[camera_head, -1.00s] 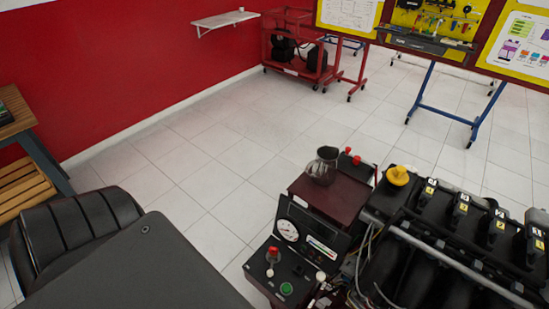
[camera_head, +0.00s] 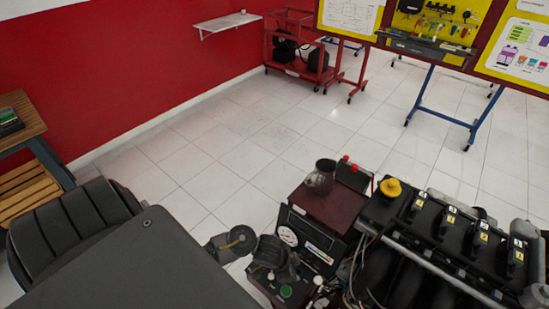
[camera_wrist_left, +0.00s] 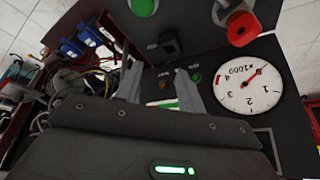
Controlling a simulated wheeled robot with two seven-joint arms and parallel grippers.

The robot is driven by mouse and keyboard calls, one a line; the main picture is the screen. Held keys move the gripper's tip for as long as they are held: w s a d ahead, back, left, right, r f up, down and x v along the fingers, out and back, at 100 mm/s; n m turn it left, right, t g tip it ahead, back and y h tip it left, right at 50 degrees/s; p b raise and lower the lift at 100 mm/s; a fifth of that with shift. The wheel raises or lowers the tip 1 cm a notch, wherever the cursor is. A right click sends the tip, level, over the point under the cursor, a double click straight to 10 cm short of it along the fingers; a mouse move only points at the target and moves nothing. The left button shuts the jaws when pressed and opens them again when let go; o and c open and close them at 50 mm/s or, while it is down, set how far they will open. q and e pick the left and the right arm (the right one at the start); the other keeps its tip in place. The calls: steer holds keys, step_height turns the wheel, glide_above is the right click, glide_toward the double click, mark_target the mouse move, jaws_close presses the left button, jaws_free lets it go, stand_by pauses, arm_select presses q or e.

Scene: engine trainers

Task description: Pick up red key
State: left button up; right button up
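The red key (camera_wrist_left: 243,28) shows at the upper right of the left wrist view as a red, round-headed piece on the dark control panel, just above the white gauge. In the head view my left arm and gripper cover the spot where it stood. My left gripper (camera_wrist_left: 160,70) is open, its two grey fingers apart with nothing held between them. The fingers point toward the panel, left of the red key and apart from it. In the head view the left gripper (camera_head: 275,262) is over the control panel. My right gripper is not in view.
The engine (camera_head: 430,250) with cables fills the right.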

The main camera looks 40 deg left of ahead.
arm_select(q)
steer(key=a+m+g, duration=0.1)
steer(key=a, duration=0.2)
steer(key=w+a+r+m+g+y, duration=0.1)
steer(key=a, duration=0.3)
steer(key=a+m+g, duration=0.1)
steer(key=a, duration=0.2)
steer(key=shift+w+a+r+y, duration=0.15)
steer(key=shift+w+a+y, duration=0.1)
steer(key=shift+a+y, duration=0.05)
steer(key=shift+w+d+f+b, duration=0.1)
steer(key=shift+d+f+b, duration=0.1)
steer(key=shift+f, duration=0.8)
steer(key=shift+s+d+f+b, duration=0.1)
steer(key=shift+d+f+b, duration=0.15)
steer(key=shift+f, duration=0.8)
steer(key=shift+w+d+f+b, duration=0.1)
steer(key=shift+d+f+b, duration=0.1)
steer(key=shift+f, duration=0.8)
steer(key=shift+c, duration=0.5)
steer(key=c, duration=0.7)
